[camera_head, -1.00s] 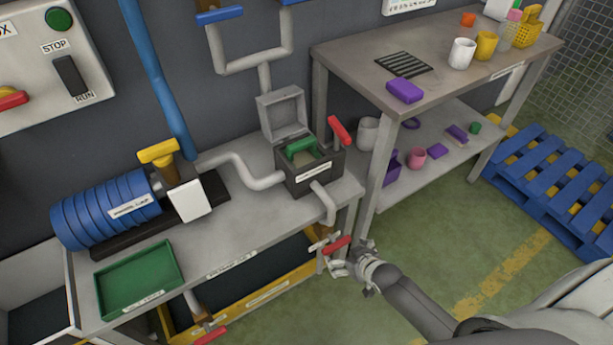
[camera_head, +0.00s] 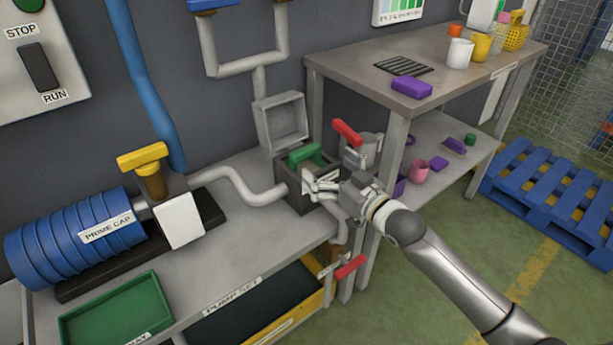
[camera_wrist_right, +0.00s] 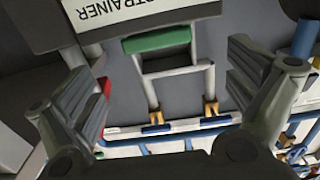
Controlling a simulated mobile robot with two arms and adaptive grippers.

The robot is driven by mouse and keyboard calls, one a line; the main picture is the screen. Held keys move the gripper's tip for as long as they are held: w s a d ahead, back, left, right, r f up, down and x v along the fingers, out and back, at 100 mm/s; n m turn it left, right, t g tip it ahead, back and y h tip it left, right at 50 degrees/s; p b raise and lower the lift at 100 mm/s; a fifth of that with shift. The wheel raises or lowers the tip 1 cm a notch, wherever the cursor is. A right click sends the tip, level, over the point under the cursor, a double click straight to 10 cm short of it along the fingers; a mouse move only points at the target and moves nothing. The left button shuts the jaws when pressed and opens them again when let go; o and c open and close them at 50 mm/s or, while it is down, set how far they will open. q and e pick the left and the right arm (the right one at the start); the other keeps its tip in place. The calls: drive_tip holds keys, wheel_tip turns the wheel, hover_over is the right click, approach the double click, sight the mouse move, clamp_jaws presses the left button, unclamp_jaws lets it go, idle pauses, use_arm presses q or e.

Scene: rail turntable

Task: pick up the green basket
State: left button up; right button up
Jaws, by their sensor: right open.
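The green basket (camera_head: 305,155) sits in the open dark strainer box (camera_head: 297,192) on the pump bench, and only its green top part shows above the rim. My right gripper (camera_head: 314,184) is open at the front right corner of the box, just right of and below the green part in the head view. In the right wrist view the green part (camera_wrist_right: 157,41) is between and beyond the two spread fingers of my right gripper (camera_wrist_right: 160,85), with no contact visible. The basket's lower body is hidden in the box. My left gripper is not in view.
The box's grey lid (camera_head: 282,121) stands open behind it. A red valve handle (camera_head: 347,132) rises just right of the box, and another red handle (camera_head: 350,267) is below. A green tray (camera_head: 118,312) lies at front left. A shelf table (camera_head: 440,73) stands right.

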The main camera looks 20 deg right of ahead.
sight(309, 152)
drive_tip(key=shift+x, duration=1.9)
drive_tip(key=shift+f+b+x, duration=0.15)
drive_tip(key=shift+b+x, duration=0.25)
drive_tip(key=shift+x, duration=0.85)
drive_tip(key=shift+f+b+x, duration=0.2)
drive_tip(key=shift+b+x, duration=0.15)
drive_tip(key=shift+x, duration=0.85)
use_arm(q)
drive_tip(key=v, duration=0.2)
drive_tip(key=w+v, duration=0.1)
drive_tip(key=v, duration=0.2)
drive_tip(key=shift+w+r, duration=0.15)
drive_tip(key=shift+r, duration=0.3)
use_arm(e)
drive_tip(key=shift+d, duration=0.15)
drive_tip(key=shift+c, duration=0.3)
drive_tip(key=c, duration=1.4)
drive_tip(key=shift+c, duration=0.8)
drive_tip(key=shift+r, duration=0.15)
